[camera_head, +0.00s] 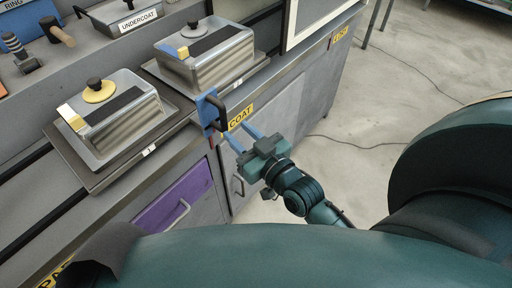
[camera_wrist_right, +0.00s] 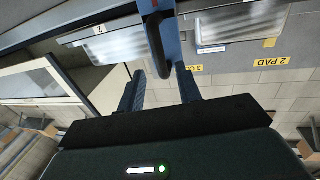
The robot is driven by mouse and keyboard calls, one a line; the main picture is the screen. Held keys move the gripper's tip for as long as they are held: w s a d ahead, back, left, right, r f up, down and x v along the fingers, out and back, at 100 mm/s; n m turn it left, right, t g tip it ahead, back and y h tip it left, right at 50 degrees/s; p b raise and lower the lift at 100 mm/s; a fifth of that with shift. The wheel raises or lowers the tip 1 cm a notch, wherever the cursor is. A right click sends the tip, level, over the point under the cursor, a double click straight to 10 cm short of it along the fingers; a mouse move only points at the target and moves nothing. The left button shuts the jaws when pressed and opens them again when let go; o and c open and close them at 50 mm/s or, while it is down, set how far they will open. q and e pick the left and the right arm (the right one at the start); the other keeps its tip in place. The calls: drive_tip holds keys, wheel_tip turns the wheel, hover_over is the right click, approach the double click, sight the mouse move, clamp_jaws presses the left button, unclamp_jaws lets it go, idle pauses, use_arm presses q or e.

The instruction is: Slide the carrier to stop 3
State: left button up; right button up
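The carrier shows as a blue bracket (camera_head: 206,107) with a black handle (camera_head: 222,113) on the counter's front edge, between the plates marked 1 (camera_head: 149,151) and 2 (camera_head: 237,84). No plate marked 3 is readable. My right gripper (camera_head: 238,134) is open just in front of and below the handle. In the right wrist view the blue bracket (camera_wrist_right: 170,38) and handle (camera_wrist_right: 156,45) hang at top centre. The handle's end lies between the spread fingertips (camera_wrist_right: 160,74) in the picture; I cannot tell if they touch it. My left gripper is not in view.
Two metal lidded boxes, one near (camera_head: 120,123) and one far (camera_head: 210,65), sit on trays behind the edge. A purple drawer (camera_head: 175,198) and grey cabinet doors (camera_head: 275,118) are below.

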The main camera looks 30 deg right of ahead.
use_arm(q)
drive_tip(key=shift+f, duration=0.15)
use_arm(e)
drive_tip(key=s+d, duration=0.1)
drive_tip(key=s, duration=0.5)
